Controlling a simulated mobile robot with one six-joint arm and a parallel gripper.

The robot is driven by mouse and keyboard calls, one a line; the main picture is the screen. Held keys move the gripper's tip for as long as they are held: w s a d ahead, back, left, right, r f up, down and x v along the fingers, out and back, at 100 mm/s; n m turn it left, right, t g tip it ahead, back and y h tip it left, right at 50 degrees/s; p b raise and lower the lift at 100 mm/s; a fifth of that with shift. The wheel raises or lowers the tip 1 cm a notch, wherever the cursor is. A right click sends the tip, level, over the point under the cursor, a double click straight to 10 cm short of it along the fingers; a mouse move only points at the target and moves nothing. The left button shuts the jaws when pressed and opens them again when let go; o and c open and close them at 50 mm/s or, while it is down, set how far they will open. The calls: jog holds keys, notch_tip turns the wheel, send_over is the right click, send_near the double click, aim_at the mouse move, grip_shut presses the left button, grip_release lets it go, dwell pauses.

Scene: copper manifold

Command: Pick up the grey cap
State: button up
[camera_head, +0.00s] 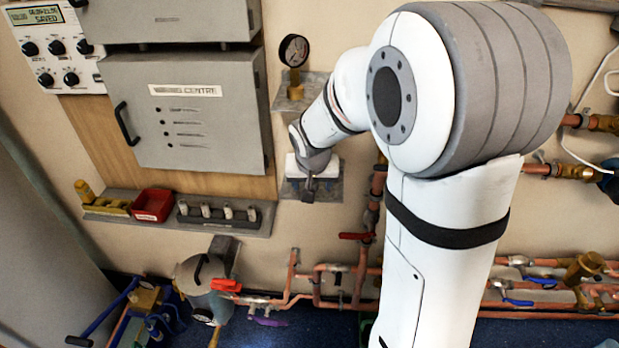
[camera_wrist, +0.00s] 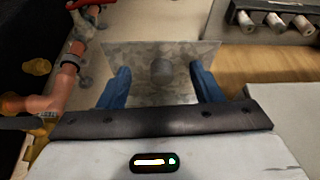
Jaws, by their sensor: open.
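A small round grey shape, apparently the grey cap (camera_wrist: 163,70), shows in the wrist view against a mottled grey plate (camera_wrist: 135,55). My gripper (camera_wrist: 160,74) is open, with one blue finger to the left of the cap and one to the right. Gaps show between the cap and both fingers. I cannot tell how far the fingertips are from the plate. In the head view my gripper (camera_head: 308,190) is in front of the lower wall plate (camera_head: 330,190), and the cap cannot be made out there.
A gauge (camera_head: 293,50) stands on a bracket above my gripper. A grey cabinet (camera_head: 195,115) is to the left. Below it, a shelf (camera_head: 225,228) carries a red bin (camera_head: 153,205) and several small cylinders. Copper pipes (camera_head: 335,268) with a red-handled valve (camera_head: 356,236) run below and right.

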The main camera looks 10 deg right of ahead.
jog(key=w, duration=0.3)
jog(key=shift+w+d, duration=0.1)
jog(key=shift+d, duration=0.25)
jog(key=shift+w+p+x, duration=0.15)
jog(key=shift+p+x, duration=0.1)
jog(key=shift+x, duration=1.05)
jog(key=shift+w+p+x, duration=0.15)
jog(key=shift+p+x, duration=0.05)
jog(key=shift+x, duration=1.1)
jog(key=shift+d+r, duration=0.1)
jog(key=shift+d, duration=0.05)
jog(key=shift+c, duration=0.5)
jog(key=c, duration=1)
jog(key=shift+o, duration=0.2)
